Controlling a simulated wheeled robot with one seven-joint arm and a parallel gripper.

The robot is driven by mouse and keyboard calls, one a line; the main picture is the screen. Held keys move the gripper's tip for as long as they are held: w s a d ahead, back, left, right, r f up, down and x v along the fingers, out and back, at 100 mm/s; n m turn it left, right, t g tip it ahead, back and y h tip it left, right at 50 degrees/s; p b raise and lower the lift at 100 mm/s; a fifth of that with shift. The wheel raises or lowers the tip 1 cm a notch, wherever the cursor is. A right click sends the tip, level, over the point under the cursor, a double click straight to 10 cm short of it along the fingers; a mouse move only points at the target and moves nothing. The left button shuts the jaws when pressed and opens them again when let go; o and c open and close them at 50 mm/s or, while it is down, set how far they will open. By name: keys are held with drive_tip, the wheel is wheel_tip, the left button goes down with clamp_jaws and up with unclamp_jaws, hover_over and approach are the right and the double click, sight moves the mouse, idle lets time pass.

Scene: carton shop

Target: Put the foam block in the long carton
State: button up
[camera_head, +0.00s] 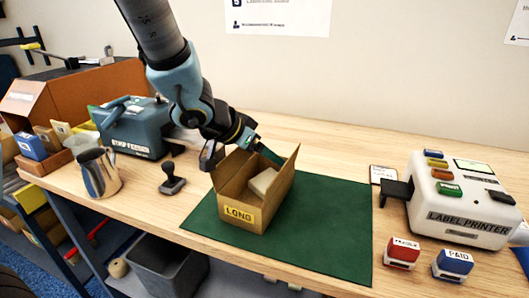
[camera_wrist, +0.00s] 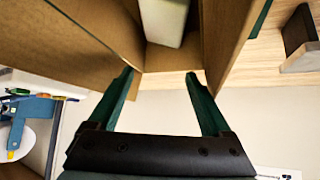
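The long carton (camera_head: 232,213) is an open brown box with a yellow "LONG" label, standing on the green mat with its flaps up. The pale foam block (camera_head: 264,181) is inside it, its upper part showing near the rim. In the wrist view the foam block (camera_wrist: 165,20) lies beyond my fingertips, between brown carton walls (camera_wrist: 225,40). My gripper (camera_wrist: 160,76) is open and empty, its two green fingers apart and not touching the block. In the head view my gripper (camera_head: 270,154) is at the carton's back flap; its fingertips are partly hidden.
The green mat (camera_head: 335,225) has free room right of the carton. A label printer (camera_head: 465,205) and red and blue stamps (camera_head: 402,252) stand at right. A black stamp (camera_head: 173,179), metal jug (camera_head: 99,173), teal machine (camera_head: 135,130) and larger carton (camera_head: 95,90) stand at left.

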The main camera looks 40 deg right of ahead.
drive_tip(key=shift+r, duration=0.15)
drive_tip(key=w+d+r+p+v, duration=0.1)
drive_tip(key=p+v, duration=0.4)
drive_tip(key=v, duration=0.7)
drive_tip(key=w+a+f+n+t+y, duration=0.2)
drive_tip(key=w+a+n+t+y, duration=0.4)
drive_tip(key=w+a, duration=0.85)
drive_tip(key=s+a+f+n+g+y, duration=0.1)
drive_tip(key=s+a+n, duration=0.1)
drive_tip(key=a, duration=0.4)
drive_tip(key=s+a+f+n+g+y, duration=0.1)
drive_tip(key=s+a+f+n+g, duration=0.1)
drive_tip(key=a+n, duration=0.2)
drive_tip(key=s+a+f+n+g, duration=0.1)
drive_tip(key=s+a+n+g, duration=0.1)
drive_tip(key=a, duration=0.7)
drive_tip(key=shift+f+n+y, duration=0.35)
drive_tip(key=shift+n+y, duration=0.05)
drive_tip(key=shift+n, duration=0.5)
